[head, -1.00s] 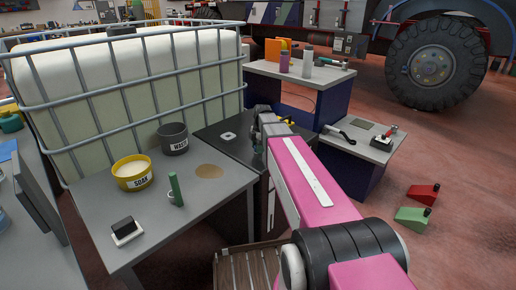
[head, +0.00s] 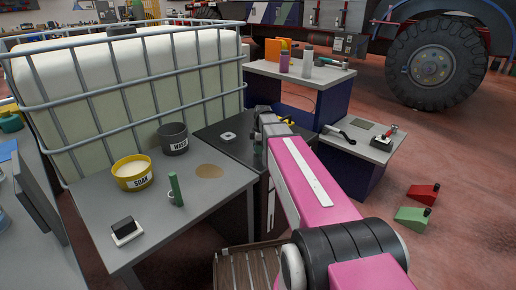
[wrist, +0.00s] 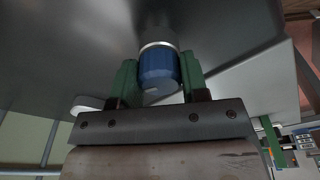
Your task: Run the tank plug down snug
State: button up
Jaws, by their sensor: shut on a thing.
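In the wrist view, the two green fingers of my gripper (wrist: 159,76) are closed on the sides of a short blue cylinder with a pale metal band (wrist: 158,64), which looks like the tank plug. The plug's far end meets a dark shadowed area on a grey surface; its seat and thread cannot be made out. In the head view, my pink arm reaches to the dark box-like tank (head: 218,146), and the gripper is mostly hidden behind the arm. The plug cannot be seen there.
A small white square piece (head: 228,135) lies on the dark top. The grey table (head: 215,190) on the left holds a yellow SOAK bowl (head: 133,173), a dark WASTE pot (head: 173,139), a green cylinder (head: 175,188) and a black-and-white block (head: 126,231). A caged white container (head: 120,95) stands behind.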

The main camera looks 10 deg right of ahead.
jog(key=shift+m, duration=0.8)
jog(key=o, duration=0.8)
jog(key=r, duration=0.4)
jog(key=d+r, duration=0.1)
jog(key=r, duration=0.7)
jog(key=shift+s+d, duration=0.1)
jog(key=shift+d, duration=0.15)
